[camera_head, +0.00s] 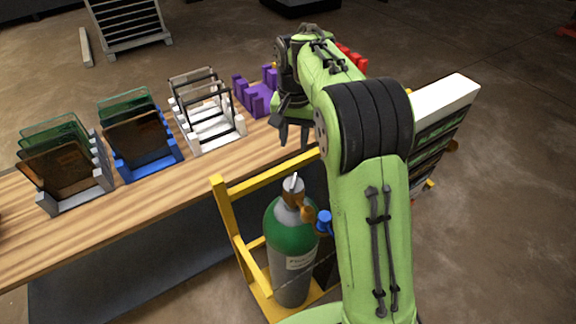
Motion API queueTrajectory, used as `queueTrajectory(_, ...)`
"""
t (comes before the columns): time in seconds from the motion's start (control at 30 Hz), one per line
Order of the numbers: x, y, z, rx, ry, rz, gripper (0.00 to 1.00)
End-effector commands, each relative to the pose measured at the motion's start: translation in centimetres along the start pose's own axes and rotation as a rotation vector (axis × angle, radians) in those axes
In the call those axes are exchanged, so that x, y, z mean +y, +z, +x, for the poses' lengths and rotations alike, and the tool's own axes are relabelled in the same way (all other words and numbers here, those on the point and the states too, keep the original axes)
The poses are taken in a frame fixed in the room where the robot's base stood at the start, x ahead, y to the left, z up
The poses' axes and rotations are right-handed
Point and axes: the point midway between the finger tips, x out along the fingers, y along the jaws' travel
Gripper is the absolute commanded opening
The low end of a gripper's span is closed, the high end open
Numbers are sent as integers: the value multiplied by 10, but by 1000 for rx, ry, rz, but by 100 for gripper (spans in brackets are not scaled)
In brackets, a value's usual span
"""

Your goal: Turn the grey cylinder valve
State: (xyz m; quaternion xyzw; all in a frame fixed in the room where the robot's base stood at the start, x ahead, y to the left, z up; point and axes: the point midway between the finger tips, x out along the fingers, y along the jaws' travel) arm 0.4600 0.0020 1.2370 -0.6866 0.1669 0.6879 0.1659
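A gas cylinder (291,250) with a green shoulder and grey body stands upright in a yellow frame. Its valve (293,187) is a grey top with a light stem, with a brown fitting and a blue knob (324,222) at its right. My gripper (294,142) hangs above the valve, pointing down and apart from it. Its two dark fingers look spread with nothing between them. My green arm hides what lies to the right of the cylinder.
The yellow frame (228,215) surrounds the cylinder. A wooden table (130,215) behind it carries grey, blue, white and purple racks (255,97), several with panels. A white-topped shelf unit (447,98) stands right of my arm. Open floor lies farther right.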

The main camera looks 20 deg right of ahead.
Motion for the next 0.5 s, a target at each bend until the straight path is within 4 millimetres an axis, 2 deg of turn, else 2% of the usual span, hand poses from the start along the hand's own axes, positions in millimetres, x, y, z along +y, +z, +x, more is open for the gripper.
queueTrajectory(0.3, 0, 2, 80, -6, 2, -5, 38)
queueTrajectory(0.5, 0, 2, 126, -4, 1, -4, 38)
